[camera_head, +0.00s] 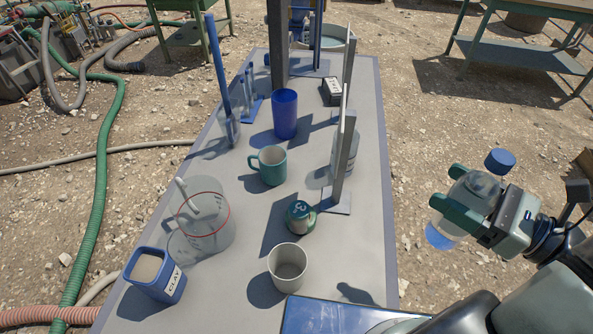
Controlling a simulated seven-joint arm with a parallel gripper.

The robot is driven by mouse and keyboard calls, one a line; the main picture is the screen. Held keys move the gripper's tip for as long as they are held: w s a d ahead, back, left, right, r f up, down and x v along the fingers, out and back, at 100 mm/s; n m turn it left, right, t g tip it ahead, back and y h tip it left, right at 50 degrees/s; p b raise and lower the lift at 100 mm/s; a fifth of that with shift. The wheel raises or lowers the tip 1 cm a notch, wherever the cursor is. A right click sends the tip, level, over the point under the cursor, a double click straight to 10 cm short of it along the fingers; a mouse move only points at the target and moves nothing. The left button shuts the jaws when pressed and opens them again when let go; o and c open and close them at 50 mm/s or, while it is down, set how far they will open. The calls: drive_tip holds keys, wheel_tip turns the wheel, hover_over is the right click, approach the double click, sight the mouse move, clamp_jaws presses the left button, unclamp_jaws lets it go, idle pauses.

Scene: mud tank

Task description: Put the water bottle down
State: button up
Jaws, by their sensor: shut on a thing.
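The water bottle (484,182) is clear, with a blue cap and some blue near its lower end. My gripper (468,206) is shut around its middle and hides part of it. The bottle is slightly tilted, cap up. In the picture it is right of the grey table (372,250), past its right edge, with gravel behind it. It appears to be held in the air.
The right-hand front strip is mostly clear.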

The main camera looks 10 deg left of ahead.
wheel_tip(320, 180, up, 18)
drive_tip(key=r, duration=0.1)
drive_tip(key=w+a+f+n+g+y, duration=0.25)
drive_tip(key=w+a, duration=0.55)
drive_tip(key=w, duration=0.4)
drive_tip(key=w+a+n+g, duration=0.1)
drive_tip(key=w+a, duration=0.3)
drive_tip(key=a, duration=0.4)
drive_tip(key=w+a+g, duration=0.2)
drive_tip(key=w+a, duration=0.2)
drive_tip(key=a, duration=0.4)
drive_tip(key=s+a+r+n+g, duration=0.1)
drive_tip(key=s+a+g, duration=0.1)
drive_tip(key=a, duration=1.4)
drive_tip(key=s+a+r+n+g, duration=0.1)
drive_tip(key=a, duration=1.5)
wheel_tip(320, 180, down, 36)
drive_tip(key=shift+d, duration=0.3)
drive_tip(key=shift+f+y, duration=0.1)
drive_tip(key=shift+y, duration=0.15)
drive_tip(key=o, duration=1.5)
drive_tip(key=shift+s, duration=0.1)
